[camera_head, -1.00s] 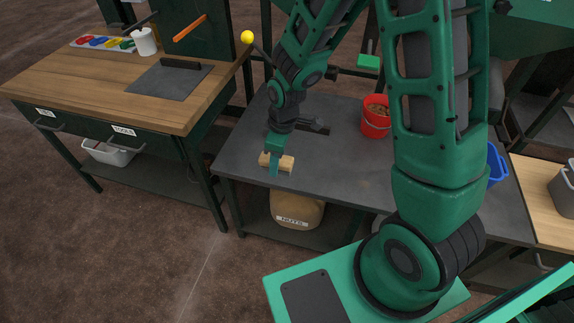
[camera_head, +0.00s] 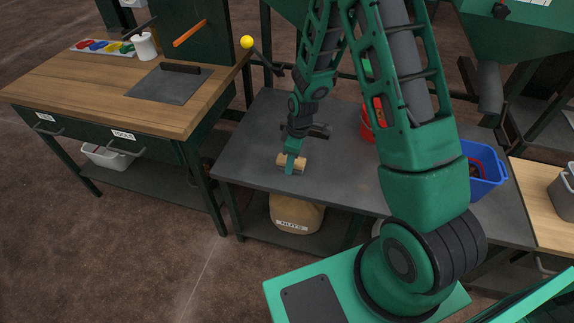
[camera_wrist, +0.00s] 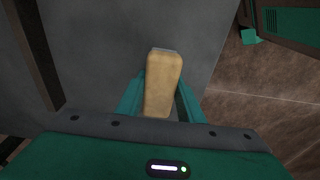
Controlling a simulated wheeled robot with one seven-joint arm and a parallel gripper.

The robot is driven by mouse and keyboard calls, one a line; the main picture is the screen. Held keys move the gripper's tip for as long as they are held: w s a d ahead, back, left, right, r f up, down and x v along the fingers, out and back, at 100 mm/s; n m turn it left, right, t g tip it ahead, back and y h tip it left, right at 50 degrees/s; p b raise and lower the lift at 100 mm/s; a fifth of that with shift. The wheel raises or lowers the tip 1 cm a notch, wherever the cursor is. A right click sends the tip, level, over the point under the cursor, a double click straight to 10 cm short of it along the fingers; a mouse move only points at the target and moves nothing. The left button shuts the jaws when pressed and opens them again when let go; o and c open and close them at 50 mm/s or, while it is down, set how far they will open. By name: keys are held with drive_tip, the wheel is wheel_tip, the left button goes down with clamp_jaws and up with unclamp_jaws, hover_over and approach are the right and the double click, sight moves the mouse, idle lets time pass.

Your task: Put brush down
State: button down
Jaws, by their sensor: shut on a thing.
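The brush (camera_head: 291,162) has a tan wooden body and is at the front part of the grey metal table (camera_head: 245,166). My gripper (camera_head: 290,166) is shut on the brush from above. In the wrist view the brush (camera_wrist: 163,85) sits between the two green fingers, with its long side pointing away from the palm. I cannot tell whether the brush touches the table top or is just above it. The bristles are not clearly visible.
A red bucket (camera_head: 367,126) and a blue bin (camera_head: 485,172) stand on the table, partly hidden by my arm. A sack marked NUTS (camera_head: 296,214) is on the shelf below. A wooden workbench (camera_head: 90,92) stands at left. The table's front left is clear.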

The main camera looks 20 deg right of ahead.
drive_tip(key=shift+f, duration=0.55)
drive_tip(key=shift+f, duration=0.2)
drive_tip(key=c, duration=1.2)
unclamp_jaws()
drive_tip(key=shift+s+a+f, duration=0.1)
drive_tip(key=shift+s, duration=0.1)
drive_tip(key=shift+s+a, duration=0.15)
drive_tip(key=shift+s, duration=0.05)
drive_tip(key=r, duration=0.4)
drive_tip(key=d+r, duration=0.1)
drive_tip(key=r, duration=0.7)
drive_tip(key=shift+d+r, duration=0.25)
drive_tip(key=shift+d, duration=0.05)
